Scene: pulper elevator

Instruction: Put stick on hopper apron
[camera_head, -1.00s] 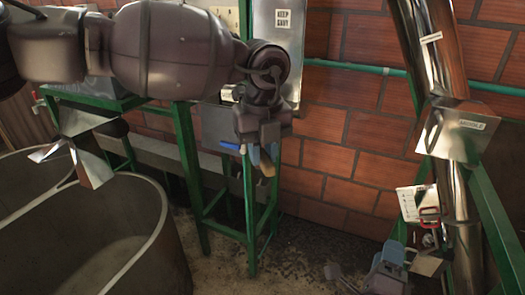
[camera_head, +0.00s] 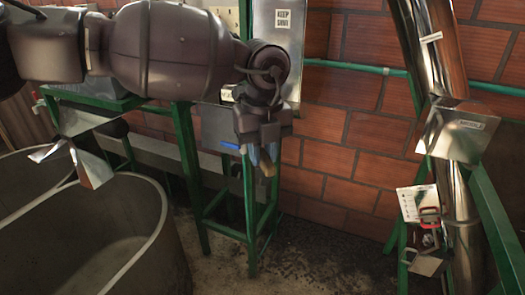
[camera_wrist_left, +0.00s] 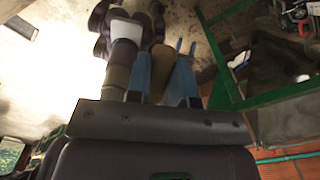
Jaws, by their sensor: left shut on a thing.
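My left gripper (camera_head: 264,154) hangs downward near the middle of the head view, in front of the green stand. It is shut on a short brown stick (camera_head: 268,168), whose end sticks out below the fingers. In the left wrist view the stick (camera_wrist_left: 161,66) sits between the blue fingers of the left gripper (camera_wrist_left: 163,60). The rest of the stick is hidden. I cannot tell for sure which metal part is the hopper apron. My right gripper is not in view.
A green stand (camera_head: 249,215) is behind the left gripper. A large grey tub (camera_head: 150,250) is at the lower left. Bent sheet metal (camera_head: 92,168) hangs above it. A shiny pipe (camera_head: 424,50) and a metal box (camera_head: 460,132) are at the right. The floor between (camera_head: 310,265) is open.

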